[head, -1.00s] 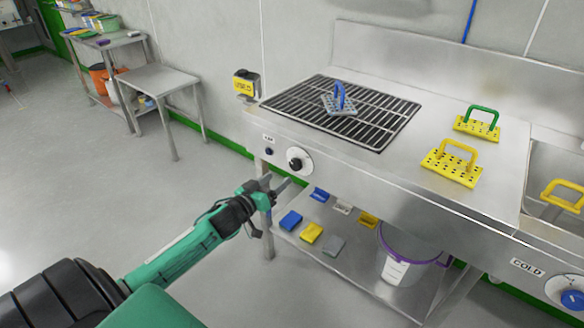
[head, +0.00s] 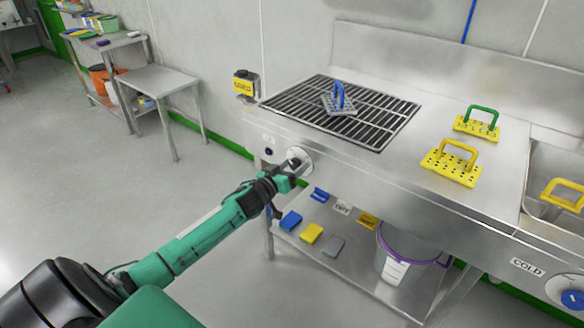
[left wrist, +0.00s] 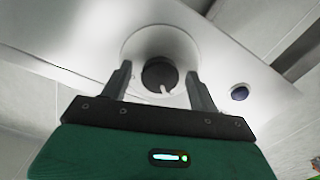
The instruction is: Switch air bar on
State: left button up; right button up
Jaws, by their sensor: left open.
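The air bar's dial is a dark round knob (left wrist: 160,76) with a pale pointer mark, on a white disc (left wrist: 136,43) on the steel front panel. In the head view the white disc (head: 306,156) shows below the grille, with the knob partly hidden by my gripper. My left gripper (left wrist: 158,82) is open, with one finger on each side of the knob. I cannot tell whether the fingers touch it. A small dark indicator (left wrist: 239,92) sits beside the dial; it also shows in the head view (head: 269,152). My right gripper is not in view.
A black grille (head: 385,105) tops the bench, with a blue-handled perforated block (head: 340,104) on it. Yellow perforated blocks (head: 452,168) stand to the right.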

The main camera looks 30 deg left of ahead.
pick_arm(q)
jog(key=shift+c, duration=0.2)
jog(key=c, duration=0.9)
